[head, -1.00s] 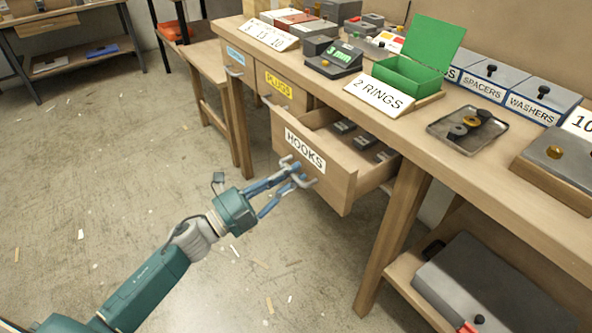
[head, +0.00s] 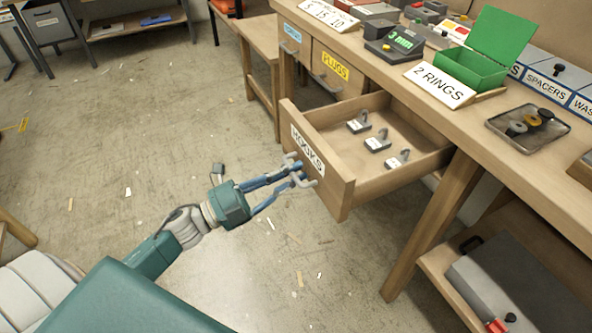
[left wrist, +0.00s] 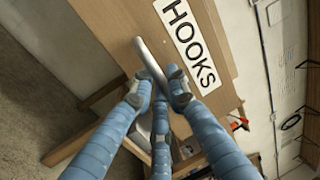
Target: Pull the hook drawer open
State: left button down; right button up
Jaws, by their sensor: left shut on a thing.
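The hook drawer (head: 322,180) is a wooden drawer with a white HOOKS label (head: 307,150) on its front, standing well out from the bench. Inside it, several small grey blocks with hooks (head: 377,142) lie on the drawer floor. My left gripper (head: 296,172) is at the drawer front, its blue fingers shut on the grey drawer handle (left wrist: 150,60). In the left wrist view the fingertips of the left gripper (left wrist: 160,88) close around the handle beside the label, which also shows there (left wrist: 188,45). My right gripper is not in view.
The wooden bench (head: 480,140) carries a green open box (head: 472,68), a 2 RINGS sign (head: 440,84) and a dark tray (head: 528,128). A grey case (head: 500,285) lies on the shelf below. A PLUGS drawer (head: 335,68) is behind. The floor to the left is open.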

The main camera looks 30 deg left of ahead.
pick_arm(q)
jog(key=shift+r, duration=0.1)
jog(key=c, duration=1.8)
grip_release()
jog(key=shift+s+a, duration=0.2)
jog(key=v, duration=1.1)
jog(key=shift+s, duration=0.2)
jog(key=shift+a, duration=0.2)
